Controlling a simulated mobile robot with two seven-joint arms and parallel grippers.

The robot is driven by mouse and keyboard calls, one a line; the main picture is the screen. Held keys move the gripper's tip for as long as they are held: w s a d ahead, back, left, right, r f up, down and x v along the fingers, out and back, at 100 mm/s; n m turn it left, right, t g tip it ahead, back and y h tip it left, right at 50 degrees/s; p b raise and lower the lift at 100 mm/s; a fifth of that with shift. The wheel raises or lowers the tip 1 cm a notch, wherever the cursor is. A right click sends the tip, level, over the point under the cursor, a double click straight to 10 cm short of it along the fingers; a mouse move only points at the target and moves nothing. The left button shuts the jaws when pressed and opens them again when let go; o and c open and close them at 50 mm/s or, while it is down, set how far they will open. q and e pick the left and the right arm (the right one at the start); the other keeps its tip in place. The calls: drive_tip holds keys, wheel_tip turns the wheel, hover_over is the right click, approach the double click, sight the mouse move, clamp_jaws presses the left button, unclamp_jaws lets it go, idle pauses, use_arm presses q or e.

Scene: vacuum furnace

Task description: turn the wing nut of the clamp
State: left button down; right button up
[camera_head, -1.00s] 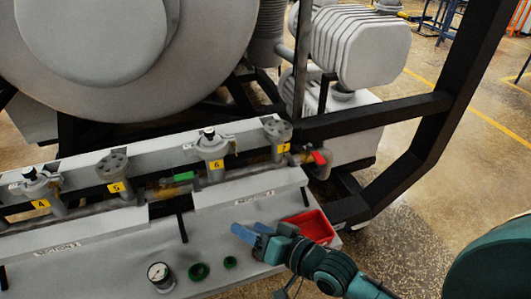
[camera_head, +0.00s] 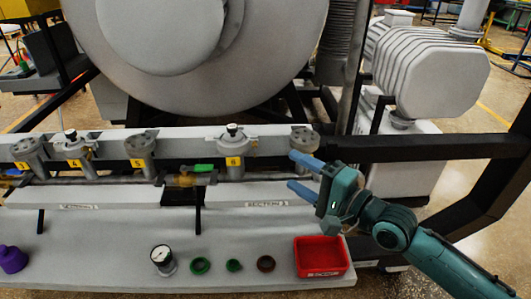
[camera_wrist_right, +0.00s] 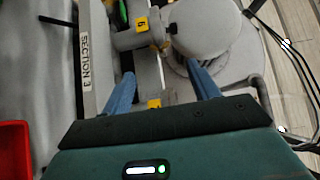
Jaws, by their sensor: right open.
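The clamp (camera_head: 233,140) sits around the grey fitting above yellow label 6, with a black knob on top. A similar clamped fitting (camera_head: 72,146) stands above label 4. My right gripper (camera_head: 304,176) is open and empty at the right end of the pipe row, to the right of the label 6 fitting. My left gripper is out of view.
A red tray (camera_head: 322,270) sits at the bench's front right, beside brown and green rings and a pressure gauge (camera_head: 161,258). A green-handled valve (camera_head: 190,178) is left of label 6. A black frame (camera_head: 430,148) and the large grey chamber (camera_head: 190,60) bound the space behind.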

sight(255, 148)
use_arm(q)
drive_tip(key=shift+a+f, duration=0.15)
use_arm(e)
drive_tip(key=x, duration=1)
drive_tip(key=shift+w+a, duration=0.1)
